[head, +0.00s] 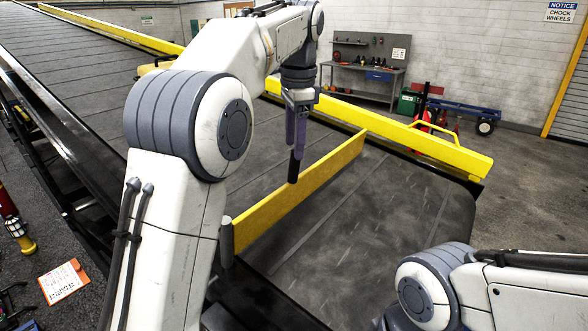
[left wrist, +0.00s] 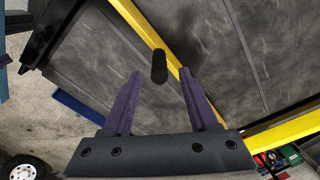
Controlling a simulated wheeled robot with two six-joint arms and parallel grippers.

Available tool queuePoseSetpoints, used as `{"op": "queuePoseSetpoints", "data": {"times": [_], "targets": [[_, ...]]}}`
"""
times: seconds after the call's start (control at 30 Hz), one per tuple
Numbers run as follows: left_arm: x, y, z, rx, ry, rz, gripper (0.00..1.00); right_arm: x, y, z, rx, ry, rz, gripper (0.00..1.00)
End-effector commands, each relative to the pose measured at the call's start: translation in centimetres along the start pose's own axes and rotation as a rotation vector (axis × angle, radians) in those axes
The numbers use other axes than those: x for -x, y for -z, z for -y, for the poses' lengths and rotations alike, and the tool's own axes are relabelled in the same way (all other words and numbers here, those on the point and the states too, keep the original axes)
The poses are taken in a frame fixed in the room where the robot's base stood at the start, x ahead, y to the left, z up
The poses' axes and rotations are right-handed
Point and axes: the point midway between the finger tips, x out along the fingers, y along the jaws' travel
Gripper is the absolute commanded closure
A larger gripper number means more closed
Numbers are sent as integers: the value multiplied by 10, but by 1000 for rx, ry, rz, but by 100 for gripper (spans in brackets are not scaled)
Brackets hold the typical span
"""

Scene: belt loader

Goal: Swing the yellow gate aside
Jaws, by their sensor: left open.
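The yellow gate (head: 300,192) is a long flat bar standing on edge across the dark belt (head: 370,235). Its near end meets a grey post (head: 227,242) at the belt's near side. A black upright handle (head: 293,168) stands at the gate's middle. My left gripper (head: 296,146) points down over the handle with its purple fingers open. In the left wrist view the handle (left wrist: 159,66) shows in the gap between the fingertips (left wrist: 160,74), with the yellow gate (left wrist: 148,30) behind it. I cannot tell whether the fingers touch the handle. My right gripper is out of view.
A yellow side rail (head: 430,150) runs along the belt's far edge. The belt beyond the gate is bare. A workbench (head: 362,80), a blue cart (head: 465,112) and a red hand truck (head: 423,120) stand by the back wall. An orange-edged sheet (head: 64,282) lies at lower left.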

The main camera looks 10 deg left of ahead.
Motion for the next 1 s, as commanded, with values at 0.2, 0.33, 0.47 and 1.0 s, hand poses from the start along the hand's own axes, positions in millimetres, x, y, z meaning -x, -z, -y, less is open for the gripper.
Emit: {"op": "queuePoseSetpoints", "data": {"times": [0.2,0.33,0.47,1.0], "targets": [[-40,1,-1,-2,-3,2,40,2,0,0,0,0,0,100],[-59,1,-1,-1,-2,1,40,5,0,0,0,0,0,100],[-72,0,-1,0,-2,1,40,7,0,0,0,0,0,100],[-78,-1,0,2,0,-1,100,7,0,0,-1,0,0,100]]}}
